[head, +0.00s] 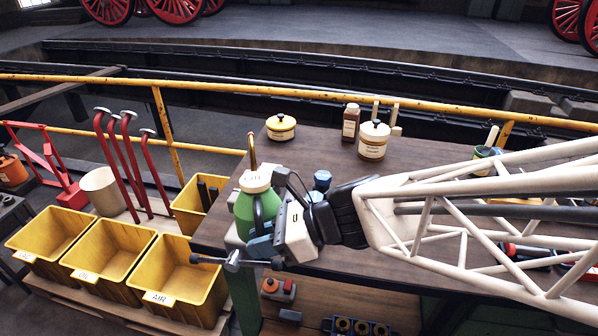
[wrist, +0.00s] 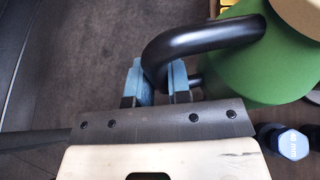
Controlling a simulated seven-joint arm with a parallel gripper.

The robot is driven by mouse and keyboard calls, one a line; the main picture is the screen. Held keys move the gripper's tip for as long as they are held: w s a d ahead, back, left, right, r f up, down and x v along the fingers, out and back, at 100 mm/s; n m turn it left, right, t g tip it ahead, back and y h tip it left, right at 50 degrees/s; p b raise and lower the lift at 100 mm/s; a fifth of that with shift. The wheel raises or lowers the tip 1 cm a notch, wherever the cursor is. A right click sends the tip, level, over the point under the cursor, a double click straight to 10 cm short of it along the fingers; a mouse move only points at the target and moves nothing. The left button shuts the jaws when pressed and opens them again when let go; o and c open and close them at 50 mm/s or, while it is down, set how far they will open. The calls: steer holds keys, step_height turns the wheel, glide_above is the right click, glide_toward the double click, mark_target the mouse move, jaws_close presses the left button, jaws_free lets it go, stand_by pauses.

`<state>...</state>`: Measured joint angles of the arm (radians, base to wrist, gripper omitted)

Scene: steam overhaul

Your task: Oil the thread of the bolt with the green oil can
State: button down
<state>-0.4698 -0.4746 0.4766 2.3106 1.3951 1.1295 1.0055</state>
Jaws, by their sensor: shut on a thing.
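The green oil can (head: 245,212) has a cream top marked OIL and a thin brass spout pointing up. It stands nearly upright at the left edge of the workbench; I cannot tell whether its base touches anything. My gripper (head: 262,228) is shut on its black handle. In the wrist view the blue finger pads (wrist: 155,82) close around the black handle (wrist: 190,45), with the green body (wrist: 240,70) to the right. A blue hexagonal piece (head: 322,180) stands behind my gripper and also shows in the wrist view (wrist: 290,142). I cannot make out the bolt's thread.
The workbench (head: 430,180) carries a yellow-lidded tin (head: 281,127), a brown bottle (head: 351,122) and a cream jar (head: 374,140) at the back. A metal T-handle (head: 233,262) juts out at the front left. Yellow bins (head: 110,255) and red levers (head: 125,165) stand left of the bench.

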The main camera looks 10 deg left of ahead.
mark_target(260, 228)
steer(key=shift+r, duration=0.2)
stand_by(0.3)
steer(key=shift+s+d+r+m+g+h, duration=0.1)
steer(key=shift+s+r+m+g+h, duration=0.15)
steer(key=shift+r+m, duration=0.25)
steer(key=shift+s+d+r+m+g+h, duration=0.1)
steer(key=shift+r+m+g, duration=0.25)
steer(key=shift+r+m, duration=0.1)
steer(key=shift+w+a+r+m+g, duration=0.1)
steer(key=shift+r+m+g, duration=0.35)
steer(key=shift+r, duration=0.4)
steer(key=shift+w+r+m+h, duration=0.2)
steer(key=shift+r+m+h, duration=0.1)
steer(key=shift+r, duration=0.4)
stand_by(0.4)
steer(key=shift+a+r+g, duration=0.1)
steer(key=shift+r+g, duration=0.15)
steer(key=shift+g, duration=0.1)
steer(key=shift+w+a+r+m+g, duration=0.15)
steer(key=shift+w+r+m, duration=0.1)
steer(key=shift+r, duration=0.3)
steer(key=shift+w+r+m+g, duration=0.15)
steer(key=shift+w+r+m, duration=0.1)
steer(key=shift+r, duration=0.3)
stand_by(0.9)
steer(key=shift+s+f, duration=0.1)
stand_by(0.7)
steer(key=shift+s+f+n, duration=0.3)
steer(key=shift+f, duration=0.55)
